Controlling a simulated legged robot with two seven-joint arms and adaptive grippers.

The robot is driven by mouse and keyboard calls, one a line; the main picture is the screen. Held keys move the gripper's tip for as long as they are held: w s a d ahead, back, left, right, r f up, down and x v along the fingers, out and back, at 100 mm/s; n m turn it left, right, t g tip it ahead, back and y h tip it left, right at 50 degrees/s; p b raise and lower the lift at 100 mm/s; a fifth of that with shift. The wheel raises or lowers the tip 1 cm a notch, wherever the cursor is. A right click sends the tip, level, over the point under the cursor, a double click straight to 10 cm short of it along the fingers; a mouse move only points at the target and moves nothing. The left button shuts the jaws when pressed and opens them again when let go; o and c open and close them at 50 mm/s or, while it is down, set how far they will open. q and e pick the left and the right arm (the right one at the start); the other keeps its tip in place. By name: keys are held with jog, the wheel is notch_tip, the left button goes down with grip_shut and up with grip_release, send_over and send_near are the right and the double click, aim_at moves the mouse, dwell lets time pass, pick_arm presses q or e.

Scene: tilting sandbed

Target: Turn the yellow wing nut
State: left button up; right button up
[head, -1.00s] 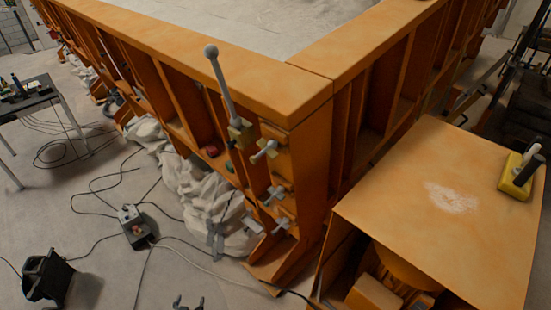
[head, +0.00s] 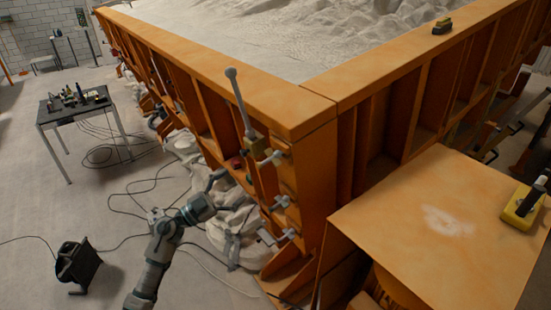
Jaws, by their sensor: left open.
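Several grey wing-shaped handles stick out of the orange corner post of the sandbed: an upper one (head: 270,157), a middle one (head: 281,202) and a lower one (head: 285,235). No clearly yellow wing nut can be made out. My right gripper is not in view.
The orange sandbed frame (head: 215,65) fills the middle. An orange box top (head: 460,240) at the right carries a yellow-and-black device (head: 523,205). White cloth (head: 232,240) bunches below the frame. A table (head: 75,108), cables and a black box (head: 77,264) stand at the left.

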pick_arm(q)
jog(key=p, duration=0.1)
send_near(273, 156)
jog(key=w+d, duration=0.2)
jog(key=d, duration=0.1)
jog(key=p+x, duration=0.1)
jog(key=x, duration=0.5)
jog(key=shift+s+d+r, duration=0.1)
jog(key=shift+r, duration=0.1)
jog(key=shift+d, duration=0.25)
jog(key=shift+a+r, duration=0.1)
jog(key=shift+a, duration=0.35)
jog(key=shift+c, duration=0.9)
jog(key=shift+a, duration=0.1)
jog(key=c, duration=0.8)
jog(key=shift+c, duration=0.9)
jog(key=shift+r, duration=0.1)
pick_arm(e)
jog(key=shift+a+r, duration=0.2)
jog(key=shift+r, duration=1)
